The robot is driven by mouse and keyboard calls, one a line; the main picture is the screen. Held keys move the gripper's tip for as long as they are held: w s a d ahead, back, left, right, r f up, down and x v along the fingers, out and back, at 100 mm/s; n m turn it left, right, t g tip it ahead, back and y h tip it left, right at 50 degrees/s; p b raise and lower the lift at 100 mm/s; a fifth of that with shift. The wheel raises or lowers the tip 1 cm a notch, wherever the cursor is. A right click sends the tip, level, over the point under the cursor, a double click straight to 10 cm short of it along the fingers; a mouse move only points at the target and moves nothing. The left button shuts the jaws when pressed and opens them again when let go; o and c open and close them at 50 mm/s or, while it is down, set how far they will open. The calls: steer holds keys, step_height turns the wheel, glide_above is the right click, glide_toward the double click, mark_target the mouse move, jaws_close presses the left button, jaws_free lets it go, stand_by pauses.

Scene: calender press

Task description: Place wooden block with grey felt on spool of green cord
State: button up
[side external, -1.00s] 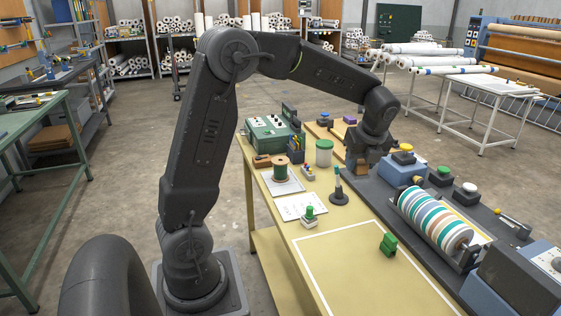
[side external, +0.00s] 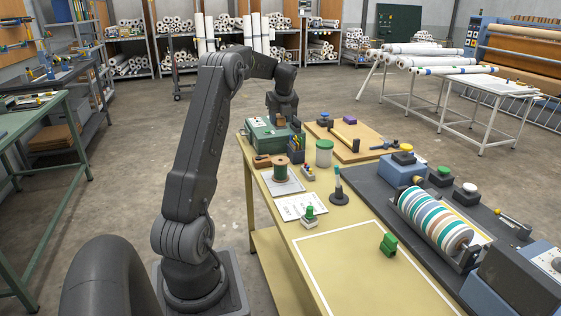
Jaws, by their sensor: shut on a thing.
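A green case (side external: 270,138), a dark pen holder (side external: 296,150) and a green-white jar (side external: 324,153) stand close around the spool. A wooden board (side external: 345,137) carries small blocks. A striped roller (side external: 435,220) stands at right. The white-outlined table area (side external: 350,275) is mostly clear.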

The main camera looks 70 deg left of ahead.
mark_target(279, 158)
steer(key=f, duration=1.2)
steer(key=shift+w+d+f, duration=0.15)
steer(key=shift+d+f, duration=0.05)
steer(key=shift+f, duration=0.15)
steer(key=shift+f, duration=0.15)
steer(key=o, duration=0.9)
